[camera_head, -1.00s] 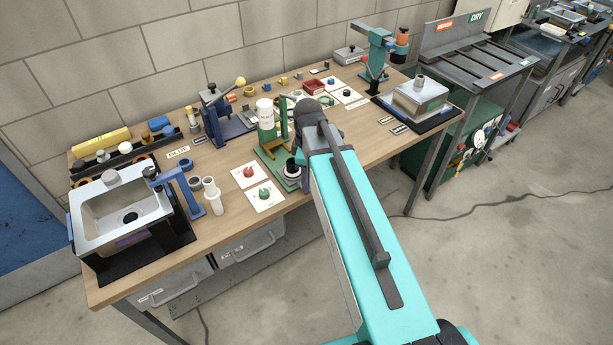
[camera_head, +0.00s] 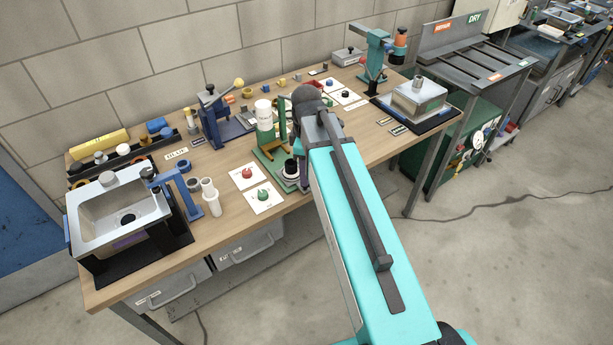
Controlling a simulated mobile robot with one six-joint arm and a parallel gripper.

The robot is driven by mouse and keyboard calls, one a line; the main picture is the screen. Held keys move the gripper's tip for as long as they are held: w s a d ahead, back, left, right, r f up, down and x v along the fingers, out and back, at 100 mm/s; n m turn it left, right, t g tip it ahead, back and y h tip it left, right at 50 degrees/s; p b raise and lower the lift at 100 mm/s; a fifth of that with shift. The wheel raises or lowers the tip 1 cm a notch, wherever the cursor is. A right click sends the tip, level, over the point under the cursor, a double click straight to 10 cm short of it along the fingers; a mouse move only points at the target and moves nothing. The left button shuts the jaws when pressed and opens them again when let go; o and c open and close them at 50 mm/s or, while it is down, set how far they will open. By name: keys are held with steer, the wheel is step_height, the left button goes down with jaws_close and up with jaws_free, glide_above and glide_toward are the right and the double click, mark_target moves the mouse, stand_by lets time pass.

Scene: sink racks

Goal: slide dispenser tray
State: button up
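A green dispenser stand (camera_head: 265,138) with a white bottle (camera_head: 263,111) on top stands near the middle of the bench. Its flat green base (camera_head: 268,163) lies on the wood. A small dark cup with a pale rim (camera_head: 291,167) sits at the base's right front; I cannot tell which part is the sliding tray. My teal arm reaches in from the lower right, with its dark wrist joint just right of the dispenser. My gripper's fingers are hidden behind the arm, so their distance from the tray does not show.
White cards with a red piece (camera_head: 247,173) and a green piece (camera_head: 263,195) lie left of the dispenser. A grey sink box (camera_head: 97,235) stands at the left. White cylinders (camera_head: 210,200) and a blue clamp (camera_head: 213,120) stand between. A metal box (camera_head: 415,103) stands at the right.

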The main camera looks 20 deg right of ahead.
step_height(320, 180, up, 10)
steer(key=b, duration=0.2)
stand_by(0.6)
steer(key=shift+s, duration=0.1)
stand_by(0.4)
